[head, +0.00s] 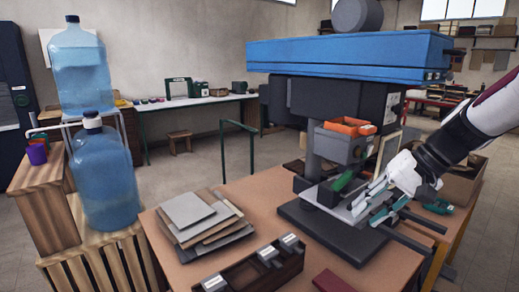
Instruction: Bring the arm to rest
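My arm enters from the right edge and reaches down and left over the workbench (160,250). My gripper (368,206) is low beside the base of a blue-topped machine (345,57). Its pale body and fingers overlap the machine's grey table and other small metal parts, so I cannot tell the finger gap or whether anything is between them. I cannot tell whether it touches the machine.
A green-handled tool (342,181) is close by. Stacked plates (188,209), a dark compartment tray (240,277) and a maroon block (332,281) lie on the bench. Large blue bottles (104,180) stand left.

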